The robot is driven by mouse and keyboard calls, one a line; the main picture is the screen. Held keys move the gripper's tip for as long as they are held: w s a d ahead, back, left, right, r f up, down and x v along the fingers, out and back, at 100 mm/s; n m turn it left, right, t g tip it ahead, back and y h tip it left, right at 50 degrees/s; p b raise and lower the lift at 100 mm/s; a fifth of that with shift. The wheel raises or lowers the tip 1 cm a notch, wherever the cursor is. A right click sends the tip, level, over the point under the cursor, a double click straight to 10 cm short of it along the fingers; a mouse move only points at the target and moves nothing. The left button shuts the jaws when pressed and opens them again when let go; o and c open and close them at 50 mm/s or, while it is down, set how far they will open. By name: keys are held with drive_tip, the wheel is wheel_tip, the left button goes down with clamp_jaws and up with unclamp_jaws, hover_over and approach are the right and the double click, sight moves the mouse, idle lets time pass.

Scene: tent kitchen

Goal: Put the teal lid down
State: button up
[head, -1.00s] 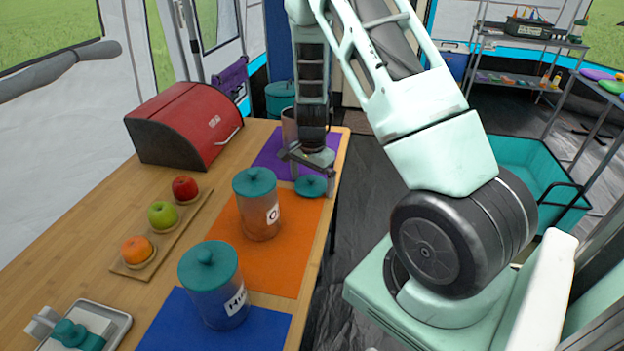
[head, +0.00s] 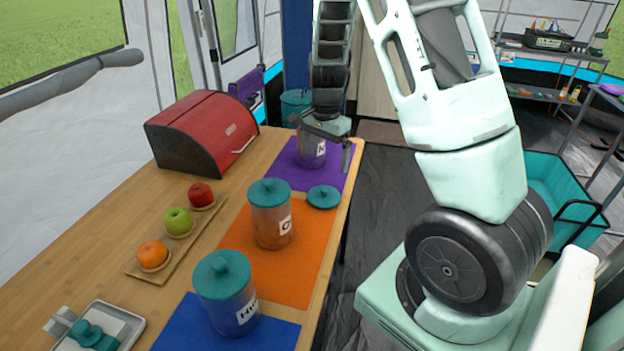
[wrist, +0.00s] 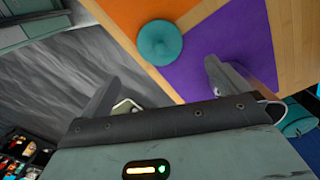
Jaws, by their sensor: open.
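The teal lid (head: 323,196) lies flat with its knob up, at the edge of the orange mat (head: 285,275) beside the purple mat (head: 285,171). In the wrist view the lid (wrist: 160,42) shows whole, beyond the fingertips and apart from them. My gripper (head: 319,143) is open and empty, raised behind the lid over the purple mat. In the wrist view the gripper's fingers (wrist: 160,78) are wide apart. A canister (head: 311,153) on the purple mat stands behind my gripper, which hides its top.
Two canisters with teal lids stand on the orange mat (head: 271,215) and the blue mat (head: 226,293). A red bread box (head: 200,133) is at the back left. A wooden board (head: 178,245) holds an apple, another apple and an orange. The table's right edge is close to the lid.

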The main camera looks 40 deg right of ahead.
drive_tip(key=s+a+r+n+y, duration=0.1)
drive_tip(key=a+r+n, duration=0.15)
drive_tip(key=a, duration=0.55)
drive_tip(key=s+a+r+n, duration=0.1)
drive_tip(key=s+a+n, duration=0.1)
drive_tip(key=a+n, duration=0.35)
drive_tip(key=s+a+r+n+y, duration=0.1)
drive_tip(key=a+r+n, duration=0.1)
drive_tip(key=a, duration=0.7)
drive_tip(key=s+a+r+n, duration=0.1)
drive_tip(key=s+a+n, duration=0.1)
drive_tip(key=s+a, duration=0.1)
drive_tip(key=s+a+n, duration=0.3)
drive_tip(key=s+a+r+n, duration=0.1)
drive_tip(key=s+a+n, duration=0.2)
drive_tip(key=s+a, duration=0.1)
drive_tip(key=shift+r+h, duration=0.3)
drive_tip(key=shift+r, duration=0.05)
drive_tip(key=s+a+n, duration=0.3)
drive_tip(key=s+n, duration=0.3)
drive_tip(key=s, duration=0.2)
drive_tip(key=shift+s+r+n+h, duration=0.2)
drive_tip(key=shift+r+n+h, duration=0.1)
drive_tip(key=shift+r+h, duration=0.1)
